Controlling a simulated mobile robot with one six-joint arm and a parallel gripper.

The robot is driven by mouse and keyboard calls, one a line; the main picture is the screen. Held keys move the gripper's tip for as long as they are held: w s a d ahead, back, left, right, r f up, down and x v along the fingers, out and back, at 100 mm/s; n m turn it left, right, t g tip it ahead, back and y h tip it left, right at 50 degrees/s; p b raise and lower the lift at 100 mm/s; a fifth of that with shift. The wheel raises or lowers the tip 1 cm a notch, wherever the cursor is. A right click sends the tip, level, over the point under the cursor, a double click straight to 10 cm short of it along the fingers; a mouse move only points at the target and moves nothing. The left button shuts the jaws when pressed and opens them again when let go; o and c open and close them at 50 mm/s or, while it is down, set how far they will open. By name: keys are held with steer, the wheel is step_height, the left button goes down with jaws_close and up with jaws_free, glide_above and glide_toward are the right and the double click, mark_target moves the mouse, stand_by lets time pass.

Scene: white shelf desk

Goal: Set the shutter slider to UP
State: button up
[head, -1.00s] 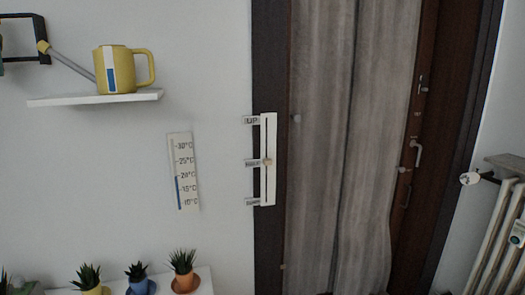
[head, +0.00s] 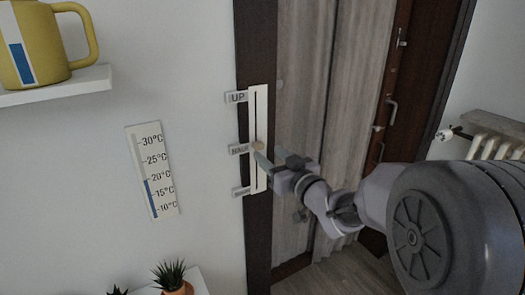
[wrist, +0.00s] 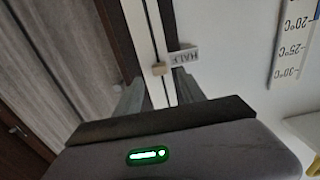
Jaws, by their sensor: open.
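The shutter slider is a white vertical track (head: 252,110) on the dark door frame. Its labels are UP (head: 237,97) at the top, HALF (head: 239,149) in the middle and a small lower label (head: 242,192). The pale knob (head: 258,146) is level with HALF. My gripper (head: 276,161) is open just in front of the track, close to the knob. In the wrist view, the knob (wrist: 158,69) appears between and just beyond the two fingertips of my gripper (wrist: 157,88), beside the HALF label (wrist: 183,56). I cannot tell whether a finger touches it.
A thermometer (head: 153,170) hangs on the wall left of the slider. A shelf (head: 60,86) with a yellow mug (head: 40,45) is at upper left. Potted plants stand at lower left.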

mark_target(261, 147)
steer(key=x, duration=0.5)
steer(key=shift+s, duration=0.1)
jaws_close()
stand_by(1.2)
steer(key=shift+r, duration=0.1)
